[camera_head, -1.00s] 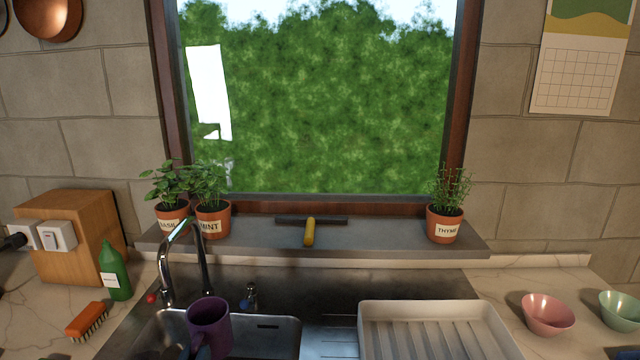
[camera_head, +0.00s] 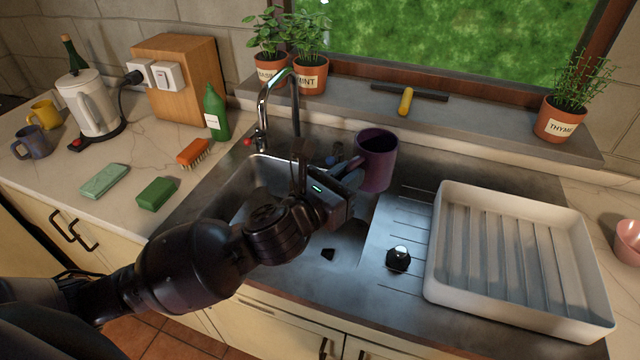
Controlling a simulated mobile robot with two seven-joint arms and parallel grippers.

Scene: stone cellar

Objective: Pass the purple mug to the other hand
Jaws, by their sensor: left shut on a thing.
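The purple mug (camera_head: 376,160) is upright in the air above the right part of the sink, its open top facing up toward me. My left gripper (camera_head: 353,177) comes in from the left and is shut on the mug at its left side. The gripper body hides part of that side, so I cannot tell whether the fingers hold the handle or the wall. My right gripper is not in view.
The sink (camera_head: 253,165) with its tap (camera_head: 264,105) lies left of the mug. A white dish rack (camera_head: 437,245) stands to the right. Potted herbs and a yellow-handled squeegee (camera_head: 405,101) line the sill. A kettle (camera_head: 90,105), sponges and other mugs are on the left counter.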

